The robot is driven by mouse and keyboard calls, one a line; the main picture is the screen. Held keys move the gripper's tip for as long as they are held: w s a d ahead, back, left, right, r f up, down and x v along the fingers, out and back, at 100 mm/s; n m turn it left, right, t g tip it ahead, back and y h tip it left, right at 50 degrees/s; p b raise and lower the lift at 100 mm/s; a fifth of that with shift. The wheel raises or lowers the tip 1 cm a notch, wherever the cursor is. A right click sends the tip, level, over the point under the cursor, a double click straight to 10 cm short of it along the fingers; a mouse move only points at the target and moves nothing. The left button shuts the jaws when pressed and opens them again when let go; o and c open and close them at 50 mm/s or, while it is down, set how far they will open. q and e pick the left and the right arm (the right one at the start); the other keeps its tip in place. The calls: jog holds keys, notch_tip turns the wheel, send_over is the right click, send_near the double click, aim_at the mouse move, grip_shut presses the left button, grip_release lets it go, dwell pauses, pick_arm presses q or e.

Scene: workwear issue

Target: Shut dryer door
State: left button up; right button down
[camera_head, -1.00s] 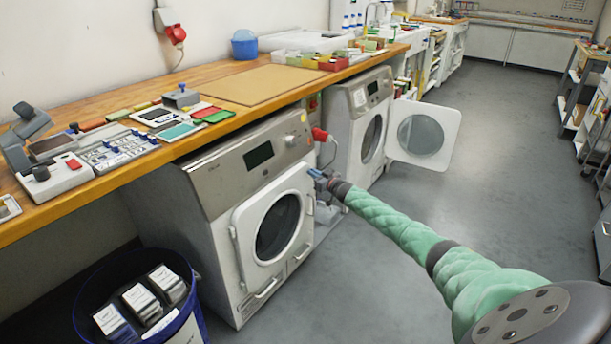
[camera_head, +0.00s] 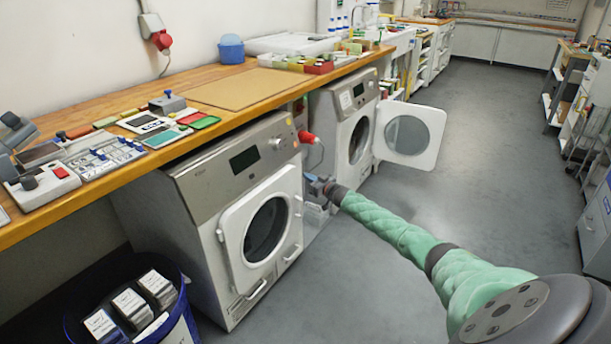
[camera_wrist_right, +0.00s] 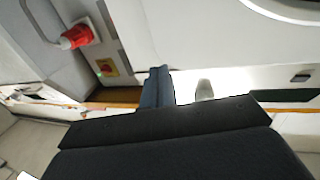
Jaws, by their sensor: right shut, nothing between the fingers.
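The near machine (camera_head: 190,215) has a white door (camera_head: 233,228) with a dark round window. This door lies against or almost against the front; I cannot tell whether it is latched. The far machine (camera_head: 333,115) has its white door (camera_head: 427,120) swung wide open to the right. Which one is the dryer I cannot tell. My right gripper (camera_head: 313,184) is shut and empty, just right of the near door's edge. In the wrist view its fingers (camera_wrist_right: 158,88) are closed before a white panel (camera_wrist_right: 190,35); contact is unclear. My left gripper is not in view.
A wooden worktop (camera_head: 150,90) with trays and devices runs above the machines. A red plug (camera_head: 307,137) sticks out between them. A blue bin (camera_head: 185,325) with packs stands at the lower left. The grey floor to the right is clear up to the shelves (camera_head: 572,95).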

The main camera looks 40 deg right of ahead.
jog(key=s+d, duration=0.3)
jog(key=s, duration=0.5)
jog(key=shift+s+d+f, duration=0.2)
jog(key=shift+s+f, duration=0.15)
jog(key=shift+f, duration=0.05)
